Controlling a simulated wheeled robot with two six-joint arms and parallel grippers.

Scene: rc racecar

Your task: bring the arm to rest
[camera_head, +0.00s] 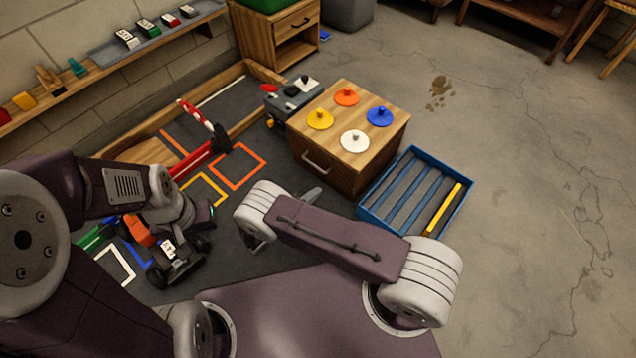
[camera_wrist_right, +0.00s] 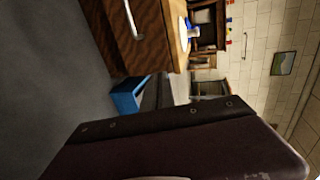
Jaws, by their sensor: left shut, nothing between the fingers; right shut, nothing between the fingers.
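My left arm comes in from the left in the head view, and my left gripper (camera_head: 204,214) is low over the dark mat, close to a racecar (camera_head: 175,262) with a white number plate. The gripper is shut and appears empty; its fingertips are hard to make out. My right arm is folded across the front of the head view. My right gripper (camera_head: 312,195) is mostly hidden behind its own wrist, with a grey tip showing near the wooden cabinet (camera_head: 325,172). It is shut and holds nothing. The right wrist view shows this cabinet (camera_wrist_right: 130,35) sideways.
The cabinet carries yellow, orange, blue and white knobbed discs. A blue slatted tray (camera_head: 452,215) with a yellow bar stands to its right; it also shows in the right wrist view (camera_wrist_right: 128,96). A red-white barrier (camera_head: 200,120) stands at the back left. The concrete floor (camera_head: 540,150) at right is clear.

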